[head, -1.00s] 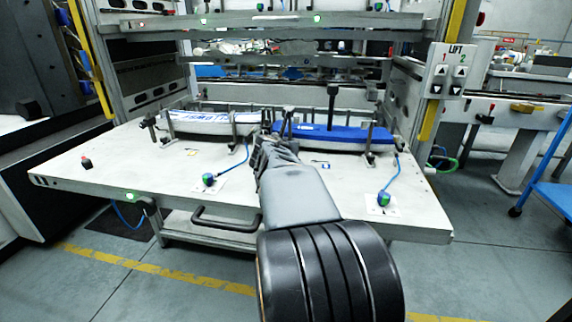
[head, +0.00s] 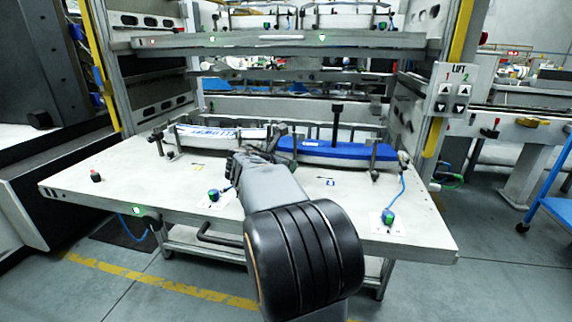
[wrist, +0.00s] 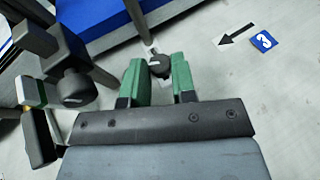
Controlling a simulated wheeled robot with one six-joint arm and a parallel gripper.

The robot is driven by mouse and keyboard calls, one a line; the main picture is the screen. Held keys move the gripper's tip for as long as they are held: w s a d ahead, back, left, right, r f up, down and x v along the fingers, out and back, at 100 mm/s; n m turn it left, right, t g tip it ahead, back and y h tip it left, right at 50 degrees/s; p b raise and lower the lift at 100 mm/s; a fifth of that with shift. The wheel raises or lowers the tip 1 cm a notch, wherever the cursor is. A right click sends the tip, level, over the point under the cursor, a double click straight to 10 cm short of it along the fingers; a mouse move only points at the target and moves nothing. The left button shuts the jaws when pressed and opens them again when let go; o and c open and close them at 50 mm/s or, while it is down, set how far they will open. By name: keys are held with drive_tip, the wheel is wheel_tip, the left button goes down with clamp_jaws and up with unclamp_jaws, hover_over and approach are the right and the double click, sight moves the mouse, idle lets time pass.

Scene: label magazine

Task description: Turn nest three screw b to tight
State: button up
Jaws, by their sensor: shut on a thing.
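My gripper (wrist: 158,72) has two green fingers, one on each side of a small dark round screw knob (wrist: 159,65) that stands on the pale table. It is shut on this knob, which has a light mark on top. In the head view my own arm hides most of the gripper and the knob, by the left end of a blue label stack (head: 345,150). A blue number tag (wrist: 263,41) and a black arrow (wrist: 236,35) lie right of the knob in the wrist view. I cannot read the number surely.
A second dark knob (wrist: 75,88) on a clamp stands close left of my fingers. A white label stack (head: 215,133) lies left of the blue one. Upright posts surround both. A lift switch box (head: 452,94) hangs at the right.

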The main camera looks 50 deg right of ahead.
drive_tip(key=o, duration=0.9)
drive_tip(key=p+v, duration=0.4)
drive_tip(key=v, duration=0.9)
drive_tip(key=shift+s+a+r, duration=0.1)
drive_tip(key=shift+a+r, duration=0.05)
drive_tip(key=shift+a, duration=0.2)
